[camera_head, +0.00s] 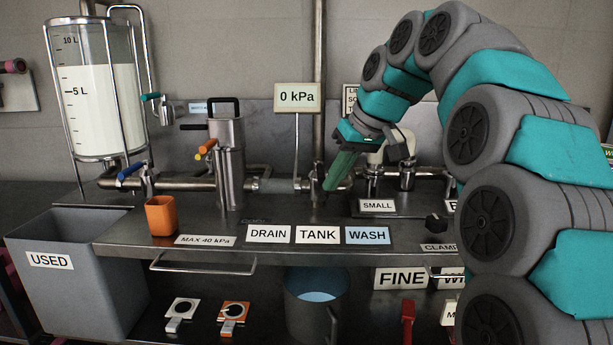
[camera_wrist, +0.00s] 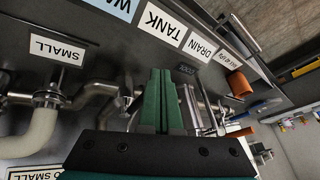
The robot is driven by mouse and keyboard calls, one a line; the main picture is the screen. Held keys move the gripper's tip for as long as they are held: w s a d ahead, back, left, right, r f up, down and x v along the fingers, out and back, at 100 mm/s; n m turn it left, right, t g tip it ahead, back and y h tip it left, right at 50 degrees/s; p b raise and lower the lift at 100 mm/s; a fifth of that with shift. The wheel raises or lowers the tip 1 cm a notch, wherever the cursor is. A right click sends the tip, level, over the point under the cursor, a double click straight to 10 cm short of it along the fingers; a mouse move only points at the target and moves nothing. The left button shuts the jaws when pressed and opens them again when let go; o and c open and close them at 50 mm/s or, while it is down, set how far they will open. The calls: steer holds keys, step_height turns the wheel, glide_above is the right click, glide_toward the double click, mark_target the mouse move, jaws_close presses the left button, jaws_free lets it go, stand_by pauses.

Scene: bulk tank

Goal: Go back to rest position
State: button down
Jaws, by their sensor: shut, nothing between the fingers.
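My gripper (camera_head: 340,172) hangs at the end of my teal and grey arm, over the back of the steel bench near the pipework. Its green fingers are together with nothing between them. In the wrist view the gripper (camera_wrist: 161,75) also shows as two green fingers side by side, pointing toward the bench. The fingertips appear close to the pipe fittings behind the TANK label (camera_head: 317,234); I cannot tell whether they touch anything. My arm hides much of the right side of the bench.
A pressure sign reading 0 kPa (camera_head: 297,97) stands behind the bench. An orange cup (camera_head: 160,216) and a steel filter housing (camera_head: 229,160) stand to the left. A glass tank (camera_head: 102,90) is at far left, above a grey USED bin (camera_head: 72,285). A bucket (camera_head: 312,310) stands below.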

steer(key=s+d+f+m+g+h, duration=0.1)
steer(key=s+d+f+g, duration=0.1)
steer(key=s+f, duration=0.7)
steer(key=s+d+f+m+g+h, duration=0.1)
steer(key=s+d+f, duration=0.3)
steer(key=s+f, duration=0.6)
steer(key=s+d+f+m+g+h, duration=0.2)
steer(key=s+f, duration=0.8)
steer(key=s, duration=0.9)
steer(key=shift+d+f+m+g, duration=0.15)
steer(key=shift+d+m+g, duration=0.15)
steer(key=shift+d+m, duration=0.5)
steer(key=c, duration=1.5)
jaws_free()
